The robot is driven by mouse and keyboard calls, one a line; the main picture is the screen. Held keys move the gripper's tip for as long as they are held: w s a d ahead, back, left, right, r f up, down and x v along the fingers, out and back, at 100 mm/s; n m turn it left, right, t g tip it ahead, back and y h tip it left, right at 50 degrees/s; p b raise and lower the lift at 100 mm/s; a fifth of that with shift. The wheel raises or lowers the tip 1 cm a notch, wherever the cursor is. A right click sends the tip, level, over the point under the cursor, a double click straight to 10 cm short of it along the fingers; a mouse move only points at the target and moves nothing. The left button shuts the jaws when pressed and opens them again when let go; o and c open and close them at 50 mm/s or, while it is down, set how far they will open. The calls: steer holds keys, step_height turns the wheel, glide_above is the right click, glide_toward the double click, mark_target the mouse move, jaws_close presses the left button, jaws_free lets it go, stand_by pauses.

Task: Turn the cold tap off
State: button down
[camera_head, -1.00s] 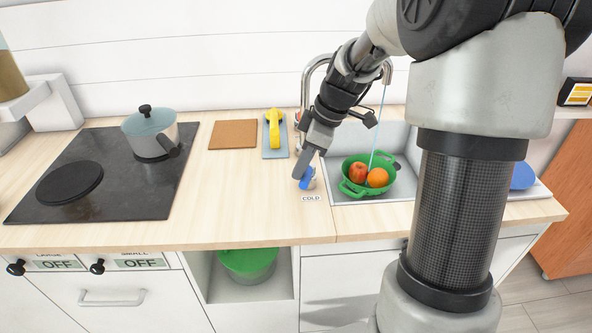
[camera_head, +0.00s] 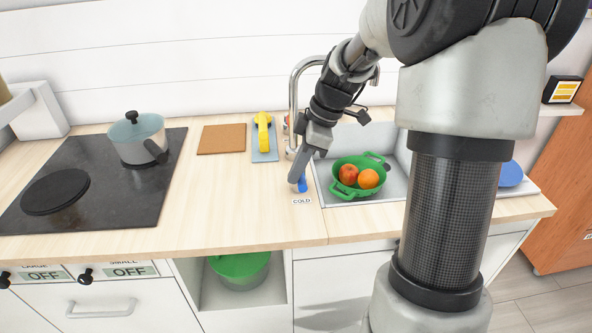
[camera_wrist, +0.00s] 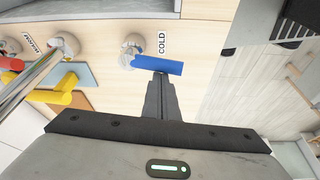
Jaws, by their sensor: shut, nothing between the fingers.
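The cold tap's blue handle (camera_head: 302,185) stands on the counter just behind the COLD label (camera_head: 302,201), partly hidden by my gripper (camera_head: 294,181). In the wrist view the blue handle (camera_wrist: 160,65) points to the right from its round metal base (camera_wrist: 132,46). My gripper (camera_wrist: 160,76) is shut and empty, with its fingertips at the handle's side, seemingly touching it. No water stream shows above the sink.
The sink (camera_head: 395,180) to the right holds a green colander (camera_head: 342,187) with an apple and an orange. A yellow object (camera_head: 264,135) lies on a blue board behind left. A brown board (camera_head: 222,139), stove (camera_head: 95,180) and pot (camera_head: 138,137) are farther left.

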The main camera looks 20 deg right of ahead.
steer(key=w+a, duration=0.1)
steer(key=a, duration=0.3)
steer(key=a+p+v, duration=0.1)
steer(key=p+v, duration=0.4)
steer(key=v, duration=0.6)
steer(key=d+x, duration=0.1)
steer(key=x, duration=1)
steer(key=shift+s+d+n, duration=0.2)
steer(key=shift+s+d, duration=0.1)
steer(key=shift+d, duration=0.65)
steer(key=shift+s+d+n, duration=0.2)
steer(key=shift+s+d, duration=0.05)
steer(key=shift+d, duration=0.65)
